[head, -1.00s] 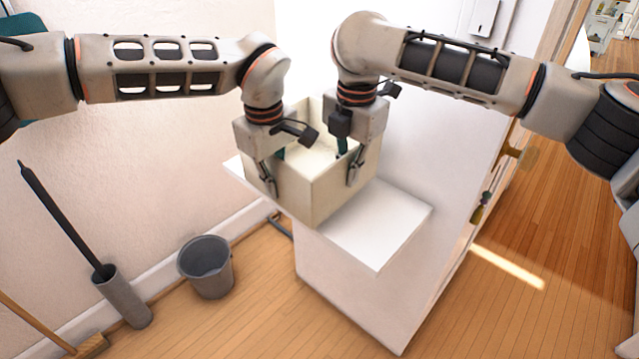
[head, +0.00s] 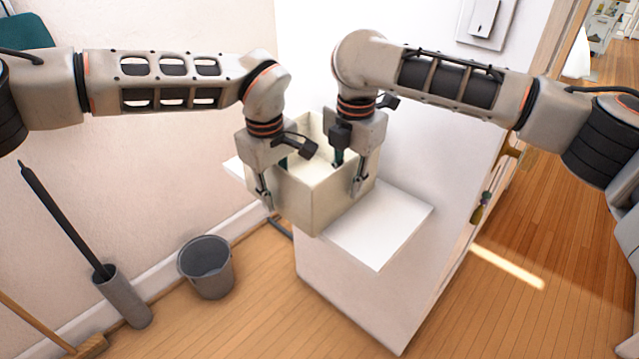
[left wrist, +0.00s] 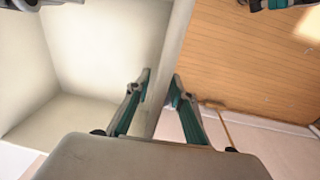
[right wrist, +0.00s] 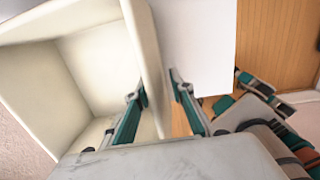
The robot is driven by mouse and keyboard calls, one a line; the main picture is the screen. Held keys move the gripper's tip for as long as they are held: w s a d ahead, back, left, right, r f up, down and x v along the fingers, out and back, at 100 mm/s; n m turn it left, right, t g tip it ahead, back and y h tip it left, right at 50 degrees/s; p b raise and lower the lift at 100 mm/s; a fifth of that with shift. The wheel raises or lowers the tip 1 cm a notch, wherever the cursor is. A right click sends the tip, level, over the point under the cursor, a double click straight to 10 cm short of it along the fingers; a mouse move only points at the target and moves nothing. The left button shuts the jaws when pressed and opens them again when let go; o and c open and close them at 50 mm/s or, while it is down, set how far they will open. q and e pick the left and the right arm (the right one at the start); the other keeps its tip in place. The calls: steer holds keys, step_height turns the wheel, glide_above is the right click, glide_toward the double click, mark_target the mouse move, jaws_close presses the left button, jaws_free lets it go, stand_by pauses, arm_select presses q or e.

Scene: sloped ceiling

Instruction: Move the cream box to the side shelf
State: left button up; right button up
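The cream box (head: 312,200) is an open-topped, empty-looking bin in the head view, in front of the white side shelf's wall. My left gripper (head: 266,185) is shut on its left wall; the left wrist view shows that wall (left wrist: 172,60) between the fingers. My right gripper (head: 350,172) is shut on its right wall; the right wrist view shows this wall (right wrist: 148,50) between the fingers. The white side shelf (head: 385,232) shows beneath and to the right of the box. Whether the box bottom touches it I cannot tell.
A grey bucket (head: 206,268) stands on the wooden floor at lower left. Beside it are a dark-handled brush in a grey holder (head: 124,298) and a broom (head: 88,346). A wall (head: 180,190) is close on the left. The shelf's right part is bare.

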arm_select(q)
step_height(320, 180, up, 12)
steer(key=s, duration=0.1)
arm_select(e)
step_height(320, 180, up, 12)
steer(key=s, duration=0.1)
steer(key=shift+s, duration=0.15)
stand_by(0.5)
arm_select(q)
steer(key=shift+s, duration=0.1)
stand_by(0.3)
